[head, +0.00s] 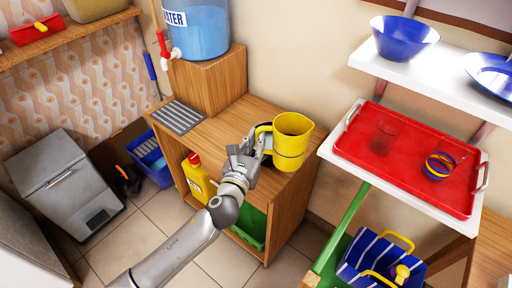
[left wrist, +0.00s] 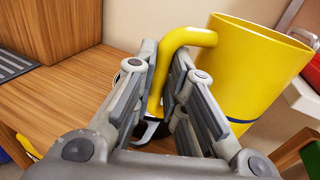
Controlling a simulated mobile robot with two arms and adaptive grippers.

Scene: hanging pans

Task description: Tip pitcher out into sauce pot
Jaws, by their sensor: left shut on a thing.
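The yellow pitcher (head: 290,145) is upright at the right end of the wooden cabinet top, its open mouth facing up. Its contents cannot be made out. My left gripper (head: 260,142) is shut on the pitcher's handle, on the left side of its body. In the left wrist view the fingers of the gripper (left wrist: 166,62) lie on either side of the handle, and the pitcher (left wrist: 248,65) stands to the right. I cannot tell whether its base touches the cabinet. I cannot make out a sauce pot for sure. My right gripper is out of view.
The wooden cabinet (head: 222,128) carries a blue water dispenser (head: 205,32) on a wooden block and a grey grate (head: 178,117). To the right, a red tray (head: 410,172) holds a clear glass (head: 383,137) and coloured rings. A blue bowl (head: 404,36) sits on the white shelf above.

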